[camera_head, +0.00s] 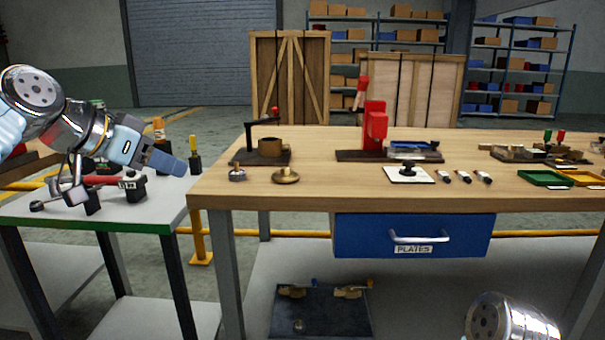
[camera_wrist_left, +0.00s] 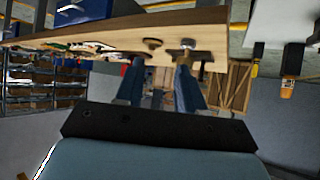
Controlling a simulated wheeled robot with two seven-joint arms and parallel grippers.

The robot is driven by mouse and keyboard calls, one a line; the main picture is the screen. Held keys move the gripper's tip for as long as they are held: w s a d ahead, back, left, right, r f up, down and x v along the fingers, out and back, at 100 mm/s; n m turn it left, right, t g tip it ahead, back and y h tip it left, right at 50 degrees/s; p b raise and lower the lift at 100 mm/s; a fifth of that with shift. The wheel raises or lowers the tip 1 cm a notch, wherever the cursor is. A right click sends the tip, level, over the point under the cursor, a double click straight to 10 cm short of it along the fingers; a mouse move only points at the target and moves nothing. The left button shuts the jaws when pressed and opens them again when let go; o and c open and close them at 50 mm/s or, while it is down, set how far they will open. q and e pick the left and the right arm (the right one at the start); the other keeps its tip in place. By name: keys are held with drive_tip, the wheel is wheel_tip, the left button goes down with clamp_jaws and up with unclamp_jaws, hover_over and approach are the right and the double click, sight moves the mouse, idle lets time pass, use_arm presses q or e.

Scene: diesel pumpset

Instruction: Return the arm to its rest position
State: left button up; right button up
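My left gripper (camera_head: 168,162) is raised above the white-topped side table at the left of the head view. In the left wrist view the left gripper (camera_wrist_left: 158,75) has its two blue fingers apart, with nothing between them but the distant scene. The left arm comes in bent from the left edge. A rounded metal link of my right arm (camera_head: 510,318) shows at the bottom right of the head view. My right gripper is out of the frames.
The side table (camera_head: 160,212) holds a red-and-grey device and small upright tools. The wooden workbench (camera_head: 330,190) carries a red press (camera_head: 375,125), brass parts, and green and yellow trays. Its blue drawer (camera_head: 415,235) is shut. A dark tray (camera_head: 320,315) lies below.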

use_arm(q)
drive_tip(key=w+d+f+n+g, duration=0.15)
drive_tip(key=w+f, duration=0.25)
drive_tip(key=f, duration=0.6)
drive_tip(key=w+d+f+n, duration=0.15)
drive_tip(key=w+f, duration=0.35)
drive_tip(key=f, duration=0.6)
wheel_tip(320, 180, down, 20)
drive_tip(key=s+d+n+g+y, duration=0.1)
drive_tip(key=d+n+g+y, duration=0.1)
drive_tip(key=d, duration=0.1)
drive_tip(key=s+d+f+n+g, duration=0.15)
drive_tip(key=s+f, duration=0.45)
drive_tip(key=f, duration=0.7)
drive_tip(key=s+d+f+n+g, duration=0.1)
drive_tip(key=s+d+f, duration=0.1)
drive_tip(key=s+f, duration=0.5)
drive_tip(key=s+d+f+n+g, duration=0.1)
drive_tip(key=s+f, duration=0.6)
drive_tip(key=s, duration=0.7)
drive_tip(key=shift+d+f+g, duration=0.25)
drive_tip(key=shift+d+g, duration=0.25)
